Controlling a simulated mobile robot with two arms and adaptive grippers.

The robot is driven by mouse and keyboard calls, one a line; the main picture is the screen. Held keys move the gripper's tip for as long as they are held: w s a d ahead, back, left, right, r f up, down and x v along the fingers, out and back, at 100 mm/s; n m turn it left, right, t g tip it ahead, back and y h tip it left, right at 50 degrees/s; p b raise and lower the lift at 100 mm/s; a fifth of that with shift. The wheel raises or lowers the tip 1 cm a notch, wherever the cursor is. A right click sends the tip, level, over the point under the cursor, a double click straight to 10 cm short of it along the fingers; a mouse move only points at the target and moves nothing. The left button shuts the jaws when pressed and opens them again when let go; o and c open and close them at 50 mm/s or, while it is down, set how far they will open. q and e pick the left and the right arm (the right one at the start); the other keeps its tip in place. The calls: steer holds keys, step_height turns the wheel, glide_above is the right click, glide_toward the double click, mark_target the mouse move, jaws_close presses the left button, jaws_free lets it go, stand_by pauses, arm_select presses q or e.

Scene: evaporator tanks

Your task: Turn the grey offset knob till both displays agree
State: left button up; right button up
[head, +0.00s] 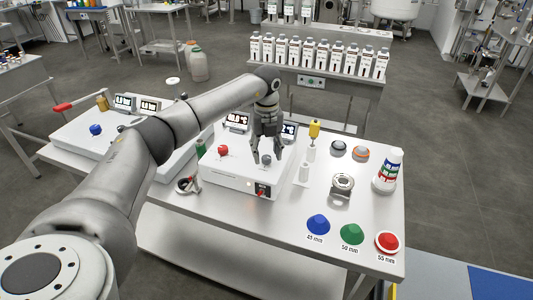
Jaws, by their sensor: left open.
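My left gripper (267,158) points down over the white box (225,172) on the table, its fingers apart. A small grey knob (266,160) shows between and just below the fingertips; I cannot tell whether they touch it. Two displays stand at the box's back: the left display (238,121) is lit with digits too small to read surely. The right display (289,131) is partly hidden by my gripper. A red knob (223,150) sits left of the grey one. My right gripper is not in view.
A second white unit with a blue knob (96,130) stands at left, partly behind my arm. Right of the box are a yellow-handled tool (314,130), a white bottle (387,171), and blue (318,224), green (352,233) and red (386,242) cones. Bottles (318,54) line the back bench.

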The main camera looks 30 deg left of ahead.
mark_target(266, 157)
arm_select(q)
step_height(266, 157, up, 11)
stand_by(0.3)
steer(key=shift+f, duration=0.1)
